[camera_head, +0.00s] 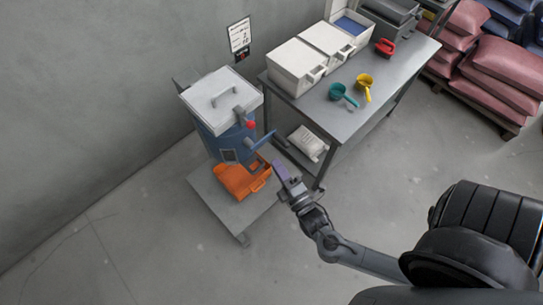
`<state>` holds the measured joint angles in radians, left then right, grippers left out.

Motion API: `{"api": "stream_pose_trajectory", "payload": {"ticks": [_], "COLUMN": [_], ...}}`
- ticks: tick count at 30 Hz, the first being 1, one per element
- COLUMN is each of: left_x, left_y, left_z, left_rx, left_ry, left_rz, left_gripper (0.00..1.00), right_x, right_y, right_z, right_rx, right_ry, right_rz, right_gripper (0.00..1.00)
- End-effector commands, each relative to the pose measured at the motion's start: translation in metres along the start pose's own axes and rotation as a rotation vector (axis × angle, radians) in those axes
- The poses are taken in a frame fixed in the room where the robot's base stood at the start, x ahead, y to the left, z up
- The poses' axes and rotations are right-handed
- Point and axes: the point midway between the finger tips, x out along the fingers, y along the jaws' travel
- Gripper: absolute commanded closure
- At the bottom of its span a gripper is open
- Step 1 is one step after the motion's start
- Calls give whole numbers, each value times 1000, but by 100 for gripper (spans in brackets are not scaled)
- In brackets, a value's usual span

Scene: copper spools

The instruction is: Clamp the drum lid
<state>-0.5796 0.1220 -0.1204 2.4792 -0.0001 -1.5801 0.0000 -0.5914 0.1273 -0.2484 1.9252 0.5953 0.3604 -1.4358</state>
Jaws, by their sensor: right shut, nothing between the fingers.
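A blue drum (215,142) stands on a low grey platform (252,203) beside the wall. Its pale grey lid (215,90) with a bar handle covers the top. A clamp with a red knob (251,125) sits at the drum's right side, near the lid's front corner. Whether the clamp is engaged is too small to tell. An orange container (240,182) is at the drum's foot. My right gripper (276,168) is shut and empty, just right of the orange container and below the clamp. My left gripper is not in view.
A grey table (372,103) stands right of the drum, bearing white bins (295,70) and teal (341,93), yellow (364,82) and red (384,46) scoops. A white bag (306,143) lies on its lower shelf. Stacked pink sacks (492,83) are at the far right. The front floor is clear.

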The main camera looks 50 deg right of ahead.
Motion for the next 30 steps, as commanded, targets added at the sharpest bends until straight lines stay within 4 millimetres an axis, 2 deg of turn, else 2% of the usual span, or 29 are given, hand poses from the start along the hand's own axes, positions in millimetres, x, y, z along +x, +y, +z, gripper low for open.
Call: {"api": "stream_pose_trajectory", "payload": {"ticks": [6,20,23,26,27,30], "left_x": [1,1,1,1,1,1], "left_y": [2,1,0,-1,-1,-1], "left_z": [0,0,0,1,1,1], "left_rx": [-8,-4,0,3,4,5], "left_ry": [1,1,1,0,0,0], "left_rz": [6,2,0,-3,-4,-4], "left_gripper": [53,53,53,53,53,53], "right_x": [-12,-13,-8,2,10,24], "right_y": [2,3,8,28,38,43], "right_z": [0,0,2,2,0,-9], "right_rx": [0,0,1,21,44,150], "right_ry": [-1,-1,-6,-6,3,31], "right_rz": [0,1,15,52,45,-52], "right_gripper": [100,100,100,100,100,100]}}
